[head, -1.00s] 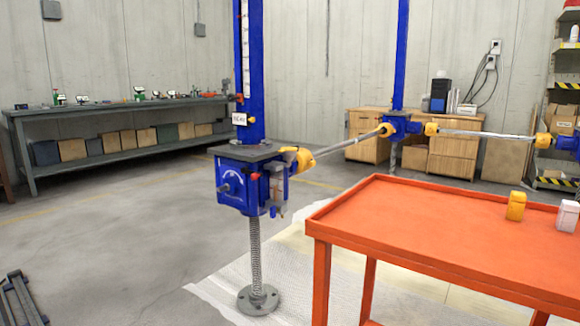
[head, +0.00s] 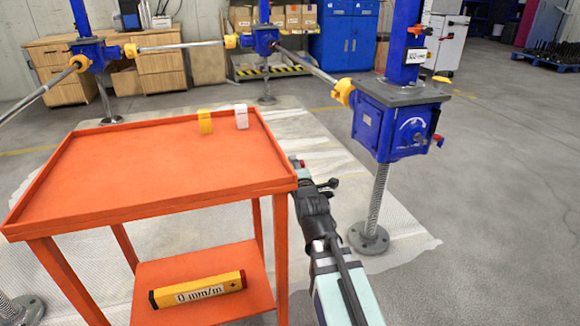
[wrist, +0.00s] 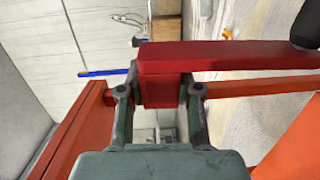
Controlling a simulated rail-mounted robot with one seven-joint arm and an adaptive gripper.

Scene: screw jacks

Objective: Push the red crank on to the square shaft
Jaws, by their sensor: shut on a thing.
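The red crank (wrist: 225,58) is held in my gripper (wrist: 159,92). Its hub block sits between the two fingers, and its arm runs to the right in the wrist view, with a dark handle (wrist: 304,26) at the end. In the head view my gripper (head: 308,182) is beside the right edge of the orange table, and only a little red shows at its tip. The blue jack (head: 398,122) stands apart to the right of my gripper. A small stub (head: 417,138) seems to show on its front face; I cannot tell if it is square.
The orange table (head: 150,165) is close on the left, with a yellow block (head: 205,121) and a white block (head: 241,116) on top. A yellow level (head: 197,290) lies on its lower shelf. Connecting rods (head: 305,66) run between jacks. The floor at right is clear.

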